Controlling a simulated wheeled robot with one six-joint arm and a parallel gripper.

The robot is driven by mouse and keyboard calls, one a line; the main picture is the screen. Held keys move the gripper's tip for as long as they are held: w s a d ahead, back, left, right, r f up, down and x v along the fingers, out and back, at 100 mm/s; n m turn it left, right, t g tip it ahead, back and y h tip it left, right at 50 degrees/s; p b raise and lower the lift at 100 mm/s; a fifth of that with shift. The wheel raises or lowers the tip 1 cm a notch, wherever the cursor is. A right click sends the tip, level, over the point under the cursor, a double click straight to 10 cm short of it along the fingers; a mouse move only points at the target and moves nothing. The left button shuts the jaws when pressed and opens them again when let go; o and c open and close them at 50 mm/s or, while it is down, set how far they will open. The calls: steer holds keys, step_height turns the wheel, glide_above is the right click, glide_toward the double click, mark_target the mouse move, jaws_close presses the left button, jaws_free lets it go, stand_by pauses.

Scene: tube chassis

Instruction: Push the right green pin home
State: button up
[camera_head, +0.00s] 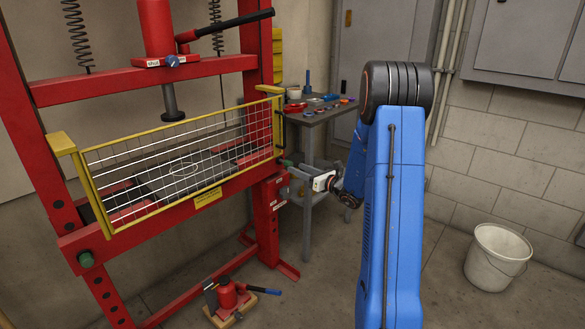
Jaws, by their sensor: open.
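The right green pin (287,163) shows as a small green end at the right upright of the red press (268,215). My gripper (287,175) is open at the right side of that upright, with its fingers pointing left toward it. The fingers are close to the pin; I cannot tell whether they touch it. How deep the pin sits is too small to tell. The left green pin (87,259) shows as a round green knob on the front of the left upright.
A yellow-framed mesh guard (88,190) covers the press opening. A grey side table (318,116) with small parts stands behind my gripper.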

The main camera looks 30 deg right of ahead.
mark_target(278, 160)
steer(key=shift+x, duration=2.05)
